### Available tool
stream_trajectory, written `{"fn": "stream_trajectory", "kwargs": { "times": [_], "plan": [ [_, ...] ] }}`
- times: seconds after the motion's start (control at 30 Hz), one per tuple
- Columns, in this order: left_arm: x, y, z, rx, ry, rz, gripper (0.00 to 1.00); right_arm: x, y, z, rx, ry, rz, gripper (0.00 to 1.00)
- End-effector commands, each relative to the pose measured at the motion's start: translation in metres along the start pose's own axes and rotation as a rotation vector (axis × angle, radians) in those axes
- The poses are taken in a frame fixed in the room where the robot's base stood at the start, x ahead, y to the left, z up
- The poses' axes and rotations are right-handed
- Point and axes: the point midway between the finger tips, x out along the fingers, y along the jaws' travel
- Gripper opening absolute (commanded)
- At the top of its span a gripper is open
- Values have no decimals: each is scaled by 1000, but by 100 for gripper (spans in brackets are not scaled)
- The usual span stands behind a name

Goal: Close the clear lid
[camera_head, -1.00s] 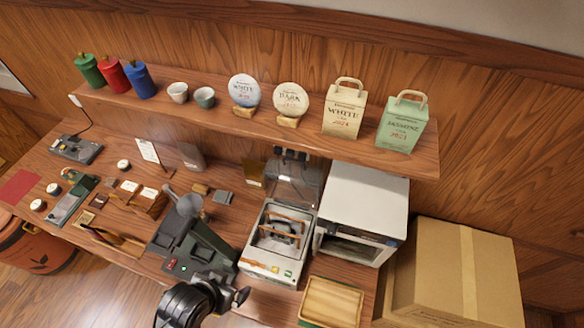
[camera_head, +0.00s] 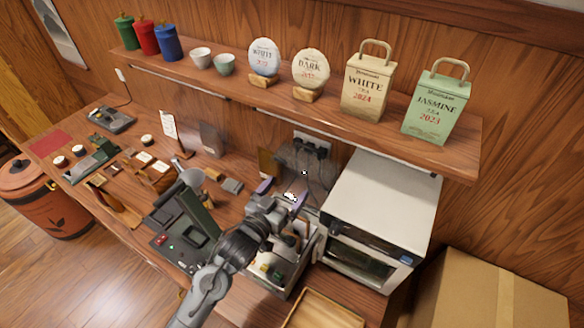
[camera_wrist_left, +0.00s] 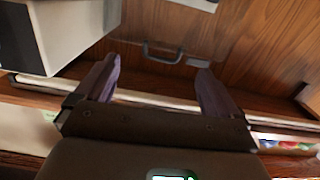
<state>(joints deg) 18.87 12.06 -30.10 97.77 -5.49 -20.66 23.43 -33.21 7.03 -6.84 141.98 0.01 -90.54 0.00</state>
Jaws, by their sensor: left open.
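The clear lid (camera_head: 314,172) stands raised at the back of the open machine (camera_head: 288,272) with the pale body. In the left wrist view a dark handle (camera_wrist_left: 163,57), apparently the lid's, lies beyond and between my fingertips. My left gripper (camera_head: 280,190) is over the rear of the machine, in front of the lid. Its purple fingers are spread with nothing between them, as the left wrist view (camera_wrist_left: 157,72) also shows. My arm hides much of the machine's inside. Whether the fingers touch the lid is unclear. My right gripper is not in view.
A white oven (camera_head: 385,210) stands close on the machine's right. A shelf (camera_head: 400,145) with tea packages overhangs the back. A dark grey device (camera_head: 185,235) is to the left, and a wooden tray (camera_head: 325,312) lies in front.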

Motion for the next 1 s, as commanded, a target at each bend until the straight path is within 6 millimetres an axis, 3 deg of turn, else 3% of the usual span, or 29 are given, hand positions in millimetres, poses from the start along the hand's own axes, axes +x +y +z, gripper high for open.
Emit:
{"fn": "stream_trajectory", "kwargs": {
  "times": [0.1,0.23,0.8,1.0],
  "plan": [
    [9,-6,-22,31,45,0,96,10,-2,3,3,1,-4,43],
    [17,-7,-34,39,62,0,96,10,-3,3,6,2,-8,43],
    [96,-7,-40,40,61,-1,96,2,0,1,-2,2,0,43],
    [112,-7,-40,39,61,-1,96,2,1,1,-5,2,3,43]
  ]
}}
